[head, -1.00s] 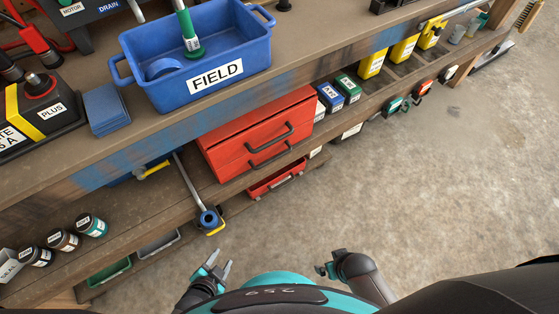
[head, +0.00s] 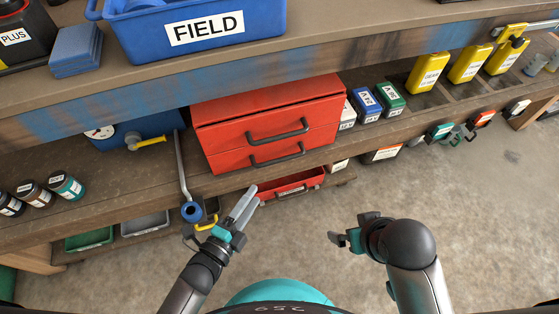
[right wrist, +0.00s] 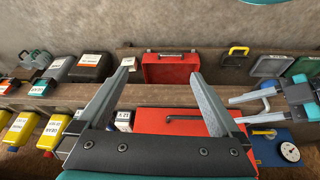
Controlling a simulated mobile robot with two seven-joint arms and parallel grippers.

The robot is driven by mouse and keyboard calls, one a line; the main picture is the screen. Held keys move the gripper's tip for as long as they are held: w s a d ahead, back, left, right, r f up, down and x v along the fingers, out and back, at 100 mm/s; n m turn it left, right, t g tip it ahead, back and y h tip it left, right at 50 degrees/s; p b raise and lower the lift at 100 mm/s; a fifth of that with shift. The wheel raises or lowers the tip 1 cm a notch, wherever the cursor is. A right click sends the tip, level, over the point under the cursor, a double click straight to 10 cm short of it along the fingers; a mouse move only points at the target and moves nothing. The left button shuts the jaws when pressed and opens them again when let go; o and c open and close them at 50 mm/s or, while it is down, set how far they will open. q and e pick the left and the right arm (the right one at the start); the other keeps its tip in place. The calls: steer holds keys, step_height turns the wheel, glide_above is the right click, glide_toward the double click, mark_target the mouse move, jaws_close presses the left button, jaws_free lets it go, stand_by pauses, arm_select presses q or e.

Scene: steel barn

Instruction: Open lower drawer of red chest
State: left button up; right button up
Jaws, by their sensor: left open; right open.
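The red chest (head: 270,95) stands on the shelf under the bench, with two drawer fronts. The upper drawer's dark handle (head: 278,132) and the lower drawer's dark handle (head: 277,156) both show, and both drawers look shut. The chest also shows in the right wrist view (right wrist: 155,122), partly hidden by my gripper. My left gripper (head: 250,197) is open and empty, below and left of the lower handle in the picture. My right gripper (head: 338,239) is open and empty, further below right; its spread fingers (right wrist: 163,72) show in the right wrist view.
A red toolbox (head: 292,184) sits lower, beneath the chest. A long-handled tool with a blue round end (head: 191,211) hangs left of the chest, close to my left gripper. Small labelled boxes (head: 366,102) stand right of it. The blue FIELD bin (head: 270,22) is on the bench above.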

arm_select(q)
steer(key=b, duration=0.2)
glide_toward(278, 159)
steer(key=shift+f+b+x, duration=0.15)
steer(key=shift+b+x, duration=0.8)
steer(key=shift+x, duration=1.55)
steer(key=shift+f+b+x, duration=0.2)
steer(key=shift+b+x, duration=0.7)
steer(key=shift+x, duration=1.65)
arm_select(e)
steer(key=w+a+r+t+y, duration=0.3)
steer(key=w+a+t+y, duration=0.1)
steer(key=a+t, duration=0.4)
steer(key=shift+w+a+n, duration=0.3)
steer(key=shift+w+a, duration=0.15)
steer(key=shift+w, duration=0.45)
arm_select(q)
steer(key=shift+s, duration=0.1)
steer(key=shift+c, duration=0.4)
jaws_close()
